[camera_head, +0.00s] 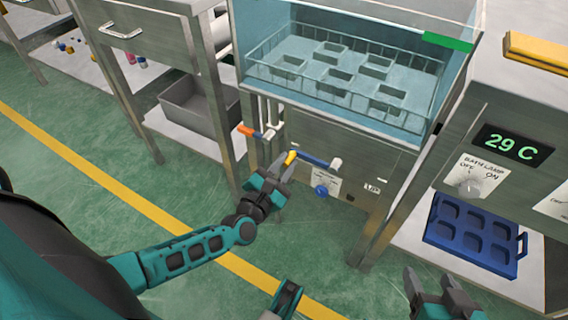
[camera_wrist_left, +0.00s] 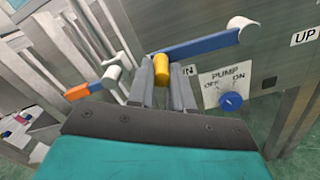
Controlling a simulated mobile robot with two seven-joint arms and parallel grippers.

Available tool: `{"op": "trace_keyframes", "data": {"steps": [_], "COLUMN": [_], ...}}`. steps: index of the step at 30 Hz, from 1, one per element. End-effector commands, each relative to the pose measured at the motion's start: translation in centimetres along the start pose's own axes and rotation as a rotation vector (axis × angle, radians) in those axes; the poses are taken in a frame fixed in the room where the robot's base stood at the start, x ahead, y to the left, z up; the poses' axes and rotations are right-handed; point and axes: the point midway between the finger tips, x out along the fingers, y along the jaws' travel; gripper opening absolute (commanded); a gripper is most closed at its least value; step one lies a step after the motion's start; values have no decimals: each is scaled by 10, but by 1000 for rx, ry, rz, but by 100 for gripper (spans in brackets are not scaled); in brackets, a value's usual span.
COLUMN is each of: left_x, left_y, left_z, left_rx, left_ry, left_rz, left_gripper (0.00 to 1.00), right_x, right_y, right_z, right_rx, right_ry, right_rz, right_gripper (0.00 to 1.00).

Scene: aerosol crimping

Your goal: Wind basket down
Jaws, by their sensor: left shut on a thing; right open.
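The wire basket (camera_head: 262,75) with several square slots sits in the clear-walled water tank (camera_head: 345,20). Below the tank front is a crank with a blue arm (camera_head: 318,160) and a yellow knob (camera_head: 290,158). In the left wrist view, the blue arm (camera_wrist_left: 205,45) runs from a white hub (camera_wrist_left: 243,28) to the yellow knob (camera_wrist_left: 161,66). My left gripper (camera_head: 282,165) is shut on the yellow knob, which shows between its fingers in the left wrist view (camera_wrist_left: 162,85). My right gripper (camera_head: 432,285) is open and empty at the lower right, apart from the bench.
An orange-ended lever (camera_head: 245,130) on pipes stands just left of the crank. A blue pump dial (camera_head: 321,190) is below it. To the right are a 29 C display (camera_head: 512,146), a lamp knob (camera_head: 468,187) and a blue tray (camera_head: 470,235) on a low shelf.

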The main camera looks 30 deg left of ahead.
Motion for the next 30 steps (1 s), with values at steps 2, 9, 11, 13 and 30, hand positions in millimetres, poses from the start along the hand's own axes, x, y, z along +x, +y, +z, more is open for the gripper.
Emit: {"op": "trace_keyframes", "data": {"steps": [2, 9, 11, 13, 30], "left_x": [-2, -2, -2, -1, -70], "left_y": [-4, -4, -3, -3, -2], "left_z": [-3, -2, -2, -1, 0], "left_rx": [1, 0, 0, 0, 1], "left_ry": [8, 6, 5, 4, 6], "left_rz": [-10, -9, -8, -7, -10], "left_gripper": [0, 41, 45, 45, 45], "right_x": [0, 0, 0, 0, -5], "right_y": [0, 0, 0, 0, 3], "right_z": [0, 0, 0, 0, -15], "right_rx": [0, 0, 0, 0, -2], "right_ry": [0, 0, 0, 0, 21], "right_rz": [0, 1, 1, 1, 9], "right_gripper": [65, 65, 65, 65, 65]}}
